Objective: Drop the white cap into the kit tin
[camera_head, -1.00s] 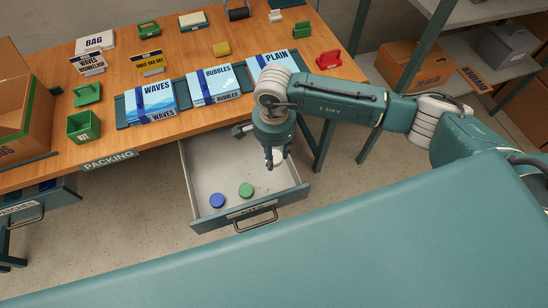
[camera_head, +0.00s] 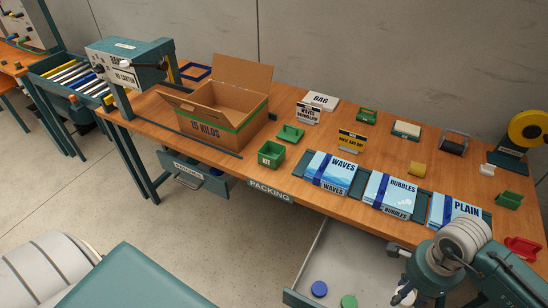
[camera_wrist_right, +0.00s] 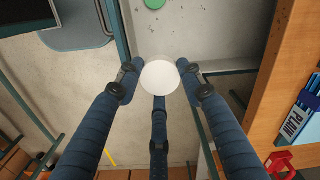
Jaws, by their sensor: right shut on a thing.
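The white cap (camera_wrist_right: 160,77) is a round white disc between the fingers of my right gripper (camera_wrist_right: 160,85) in the right wrist view. That gripper is shut on it. In the head view my right gripper (camera_head: 404,292) is at the bottom right, over the right part of the open drawer, with a bit of white at its fingertips. The kit tin (camera_head: 271,155) is a small open green box marked KIT on the packing table, well to the left of and beyond the gripper. A green lid (camera_head: 290,134) lies behind the tin. My left gripper is out of view.
The open drawer (camera_head: 349,262) holds a blue cap (camera_head: 319,289) and a green cap (camera_head: 348,301). Blue-white packs marked WAVES (camera_head: 331,173), BUBBLES (camera_head: 388,192) and PLAIN (camera_head: 455,213) line the table's front. A large open carton (camera_head: 225,106) stands left of the tin.

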